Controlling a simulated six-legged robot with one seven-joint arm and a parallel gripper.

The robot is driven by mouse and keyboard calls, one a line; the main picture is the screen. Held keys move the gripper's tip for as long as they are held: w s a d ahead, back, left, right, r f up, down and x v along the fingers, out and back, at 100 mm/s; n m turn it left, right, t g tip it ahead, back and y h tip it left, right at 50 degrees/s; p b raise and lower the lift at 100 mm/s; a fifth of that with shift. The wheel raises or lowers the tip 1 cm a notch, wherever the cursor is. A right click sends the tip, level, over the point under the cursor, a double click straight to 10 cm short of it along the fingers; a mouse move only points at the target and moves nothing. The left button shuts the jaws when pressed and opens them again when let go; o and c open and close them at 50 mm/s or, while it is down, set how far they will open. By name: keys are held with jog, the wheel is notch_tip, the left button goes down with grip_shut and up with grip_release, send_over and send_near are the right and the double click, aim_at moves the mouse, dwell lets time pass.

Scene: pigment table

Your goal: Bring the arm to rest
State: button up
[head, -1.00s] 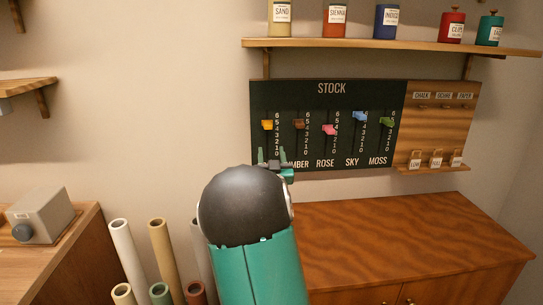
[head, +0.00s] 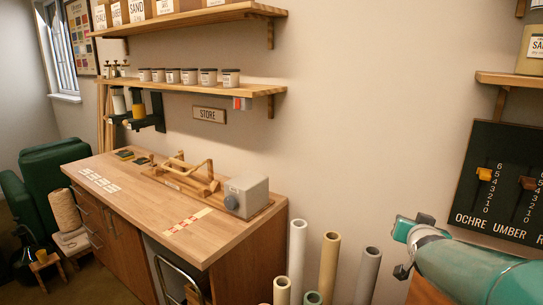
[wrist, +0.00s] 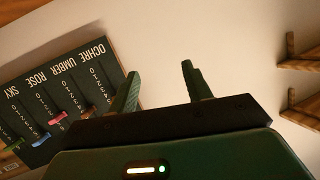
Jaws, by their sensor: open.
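My arm reaches in from the lower right of the head view, with my gripper (head: 403,249) at its end, in front of the bare wall. In the wrist view my gripper (wrist: 160,88) shows two green fingers spread apart with nothing between them. The dark stock board (head: 503,190) is partly in the head view at the right edge, with the ochre slider (head: 484,174) and umber slider (head: 528,183) visible. The board (wrist: 62,104) also shows tilted at the left of the wrist view. The gripper appears apart from it.
A wooden workbench (head: 150,205) stands at the left with a grey box (head: 246,195) on it. Upright tubes (head: 329,265) stand between the bench and my arm. A shelf of jars (head: 190,86) is above the bench. The wall between the shelves is clear.

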jog(key=s+a+f+n+g+y, duration=0.1)
jog(key=s+a+n+y, duration=0.1)
jog(key=s+a, duration=0.35)
jog(key=s+a+f+n+g+y, duration=0.1)
jog(key=s+a+g+y, duration=0.15)
jog(key=a, duration=0.55)
jog(key=s+a+f+n+g, duration=0.1)
jog(key=s+a+n+g, duration=0.1)
jog(key=s+a, duration=0.3)
jog(key=s+a+f+n+g+y, duration=0.1)
jog(key=s+a, duration=0.4)
jog(key=s, duration=0.5)
jog(key=shift+s+a+f+n+g, duration=0.2)
jog(key=shift+s+f+n+g, duration=0.2)
jog(key=shift+f+g, duration=0.25)
jog(key=shift+w+f, duration=0.1)
jog(key=shift+c, duration=1.4)
jog(key=shift+d, duration=0.2)
